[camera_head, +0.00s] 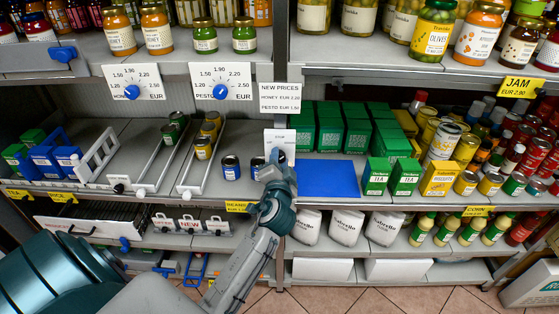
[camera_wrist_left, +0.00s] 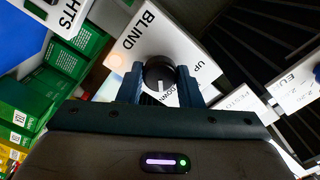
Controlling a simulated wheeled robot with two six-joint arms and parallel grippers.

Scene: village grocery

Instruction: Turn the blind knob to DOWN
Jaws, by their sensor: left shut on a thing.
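The blind knob (camera_wrist_left: 158,73) is a round black knob on a white panel (camera_wrist_left: 138,48) marked BLIND in the left wrist view. UP is printed to the right of the knob. Another word below it is partly hidden by my gripper. A pale mark on the knob points toward the bottom of the picture. My left gripper (camera_wrist_left: 160,84) is shut on the knob, one blue finger on each side. In the head view my left gripper (camera_head: 274,163) is at the white panel (camera_head: 278,139) on the shelf post, and hides the knob. My right gripper is not in view.
Green tea boxes (camera_head: 331,127) and a blue mat (camera_head: 326,171) are right of the panel. Small dark jars (camera_head: 231,167) stand close to its left. A panel marked LIGHTS (camera_wrist_left: 70,16) adjoins in the wrist view. Blue price dials (camera_head: 219,92) are up left.

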